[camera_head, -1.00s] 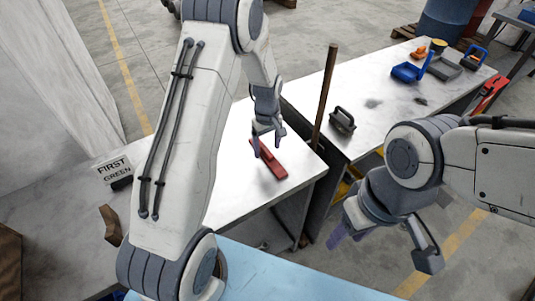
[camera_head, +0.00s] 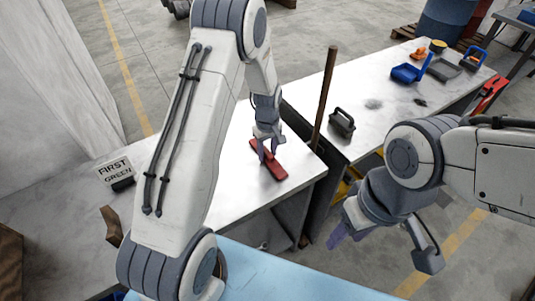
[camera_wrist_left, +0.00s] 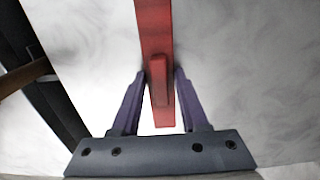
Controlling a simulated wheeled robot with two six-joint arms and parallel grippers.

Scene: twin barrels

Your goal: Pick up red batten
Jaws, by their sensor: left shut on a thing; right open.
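The red batten (camera_head: 275,170) lies on the white bench top (camera_head: 235,195) in the head view, near the bench's right edge. It also shows in the left wrist view (camera_wrist_left: 154,30) as a long red bar with a raised grip (camera_wrist_left: 159,80). My left gripper (camera_head: 267,155) is down at the batten, and in the wrist view its purple fingers (camera_wrist_left: 160,85) are on either side of the raised grip, shut on it. The batten still looks to be on the bench top. My right gripper (camera_head: 385,250) is open and empty, over the floor at the right.
A brown post (camera_head: 326,90) stands beside the bench's right edge. A second bench (camera_head: 375,110) beyond it holds a dark handled block (camera_head: 342,122), a blue tray (camera_head: 407,73) and other tools.

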